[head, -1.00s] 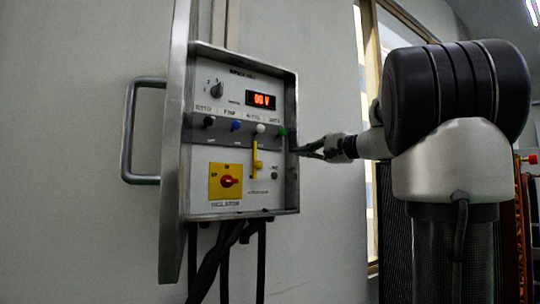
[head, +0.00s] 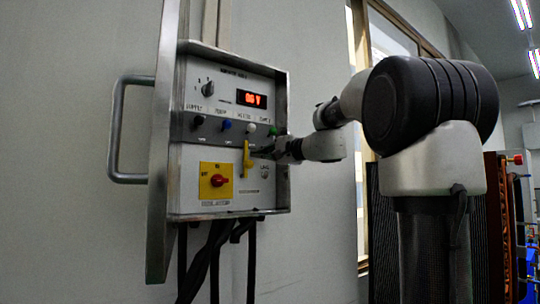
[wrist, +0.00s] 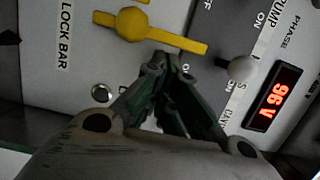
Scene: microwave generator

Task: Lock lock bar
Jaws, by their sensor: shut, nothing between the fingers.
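The lock bar (head: 246,160) is a yellow handle standing upright on the lower right of the control panel in the head view. In the wrist view the lock bar (wrist: 175,39) shows as a yellow strip with a round hub, near the printed words "LOCK BAR". My gripper (head: 262,152) is to the right of the bar's upper part, close to the panel face. In the wrist view my gripper (wrist: 169,63) has its fingertips together and empty, just beside the bar's end away from the label. I cannot tell whether they touch it.
A yellow plate with a red rotary switch (head: 219,181) is left of the bar. A row of knobs, including a white one (head: 251,128) and a green one (head: 273,131), and a red display (head: 252,98) sit above. The open metal door (head: 163,150) stands at left.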

